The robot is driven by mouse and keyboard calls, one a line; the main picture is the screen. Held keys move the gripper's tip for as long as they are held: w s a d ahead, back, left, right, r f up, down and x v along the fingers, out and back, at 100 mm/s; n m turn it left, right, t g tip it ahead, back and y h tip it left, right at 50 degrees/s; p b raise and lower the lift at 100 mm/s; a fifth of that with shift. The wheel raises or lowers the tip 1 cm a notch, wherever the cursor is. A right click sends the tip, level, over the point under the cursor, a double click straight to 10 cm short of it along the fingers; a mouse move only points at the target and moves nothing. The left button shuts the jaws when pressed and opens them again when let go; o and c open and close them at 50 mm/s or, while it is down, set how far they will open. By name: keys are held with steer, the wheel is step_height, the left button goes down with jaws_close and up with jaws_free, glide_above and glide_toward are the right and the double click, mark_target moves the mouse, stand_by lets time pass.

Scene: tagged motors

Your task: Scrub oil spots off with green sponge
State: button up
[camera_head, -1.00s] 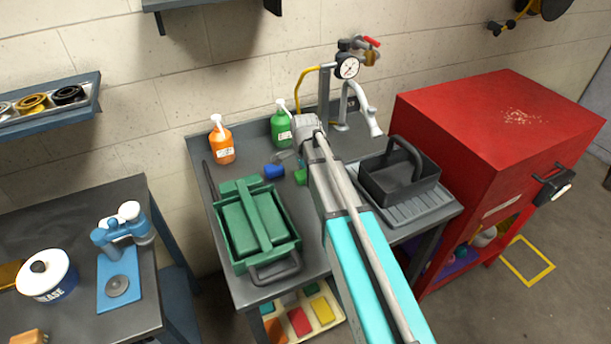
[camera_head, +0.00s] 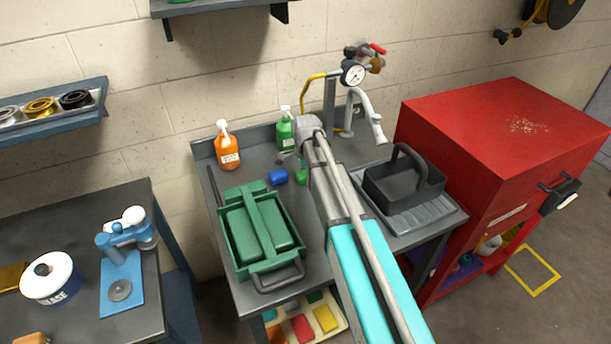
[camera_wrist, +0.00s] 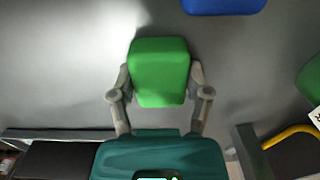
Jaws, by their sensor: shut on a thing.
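My gripper (camera_wrist: 160,82) is shut on the green sponge (camera_wrist: 160,62), with one finger on each side of it in the wrist view. In the head view the green sponge (camera_head: 300,177) shows only partly beside my arm, over the grey bench top. The blue sponge (camera_head: 278,176) lies just left of it, and its edge shows at the top of the wrist view (camera_wrist: 222,5). I cannot make out any oil spots in either view. My arm hides part of the bench.
An orange bottle (camera_head: 228,152) and a green bottle (camera_head: 285,132) stand at the back. A green toolbox (camera_head: 240,262) is at the left front, a black caddy (camera_head: 415,188) on a grey tray at the right. A faucet (camera_head: 368,115) stands behind. A red cabinet (camera_head: 460,170) is at the right.

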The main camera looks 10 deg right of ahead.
steer(key=shift+w+d, duration=0.25)
steer(key=shift+d, duration=0.65)
steer(key=shift+s, duration=0.15)
steer(key=shift+s+d+r, duration=0.1)
steer(key=shift+s+d, duration=0.15)
steer(key=shift+s, duration=0.45)
steer(key=shift+s+d, duration=0.2)
steer(key=shift+s, duration=0.5)
steer(key=shift+s+d+f, duration=0.1)
steer(key=shift+s+d, duration=0.15)
steer(key=shift+s, duration=0.6)
steer(key=shift+s+d+f, duration=0.1)
steer(key=shift+s+d, duration=0.15)
steer(key=shift+s, duration=0.55)
steer(key=shift+s, duration=0.15)
steer(key=shift+s+d+r, duration=0.1)
steer(key=shift+s+d, duration=0.15)
steer(key=shift+s, duration=0.4)
steer(key=shift+s+d+r, duration=0.1)
steer(key=shift+s+d, duration=0.1)
steer(key=shift+s, duration=0.4)
